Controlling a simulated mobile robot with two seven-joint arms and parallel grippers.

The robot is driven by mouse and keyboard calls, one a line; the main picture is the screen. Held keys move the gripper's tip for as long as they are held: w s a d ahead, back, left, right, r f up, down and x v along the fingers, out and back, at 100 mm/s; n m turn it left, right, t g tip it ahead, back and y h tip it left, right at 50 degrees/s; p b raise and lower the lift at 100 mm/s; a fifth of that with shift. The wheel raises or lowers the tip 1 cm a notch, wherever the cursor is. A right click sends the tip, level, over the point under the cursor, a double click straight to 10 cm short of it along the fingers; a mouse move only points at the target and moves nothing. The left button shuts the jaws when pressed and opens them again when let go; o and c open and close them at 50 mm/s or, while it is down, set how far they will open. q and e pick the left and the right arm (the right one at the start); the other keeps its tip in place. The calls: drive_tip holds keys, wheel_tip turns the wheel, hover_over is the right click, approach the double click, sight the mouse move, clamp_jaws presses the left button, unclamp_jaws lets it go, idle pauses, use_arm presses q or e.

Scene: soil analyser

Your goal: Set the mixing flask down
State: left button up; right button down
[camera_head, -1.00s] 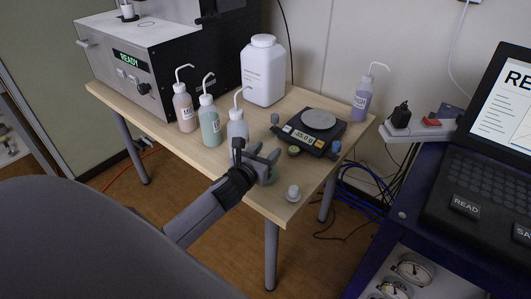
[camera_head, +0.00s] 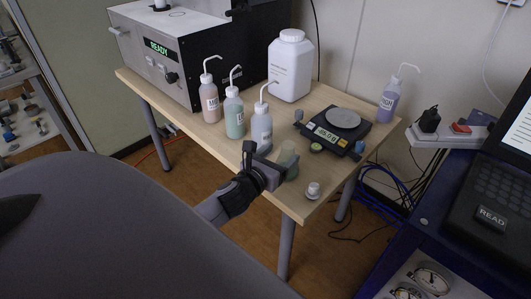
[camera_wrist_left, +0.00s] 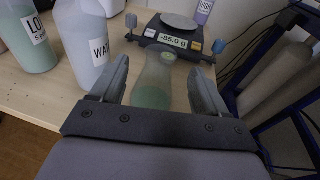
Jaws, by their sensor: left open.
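The mixing flask (camera_head: 289,158) is a clear conical flask with pale green liquid. It stands upright near the front edge of the wooden table, in front of the balance. It shows in the left wrist view (camera_wrist_left: 154,86) between the fingers, with gaps on both sides. My left gripper (camera_head: 277,165) is open around or just in front of the flask. Its two fingers (camera_wrist_left: 160,75) point toward the balance in the left wrist view. The lower front of the flask is partly hidden by the gripper in the head view. My right gripper is not in view.
A bottle labelled WATER (camera_wrist_left: 88,45) stands close left of the left finger, with green (camera_head: 234,115) and pink (camera_head: 210,100) bottles beyond. The balance (camera_head: 345,122) is behind the flask. A small white-capped item (camera_head: 313,190) sits at the right front table corner.

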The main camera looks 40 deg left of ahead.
use_arm(q)
drive_tip(key=a+v, duration=0.1)
drive_tip(key=v, duration=0.6)
drive_tip(key=s+d+f+n+g+h, duration=0.2)
drive_tip(key=s+d+f+n, duration=0.5)
drive_tip(key=n, duration=0.9)
drive_tip(key=s+d+f+n+g+h, duration=0.2)
drive_tip(key=s+d+f+n, duration=0.4)
drive_tip(key=n, duration=1)
wheel_tip(320, 180, down, 2)
drive_tip(key=shift+s+d+f+g, duration=0.15)
drive_tip(key=shift+s+d+g, duration=0.25)
drive_tip(key=shift+s+g, duration=0.35)
drive_tip(key=shift+r+p, duration=0.65)
drive_tip(key=shift+r, duration=0.05)
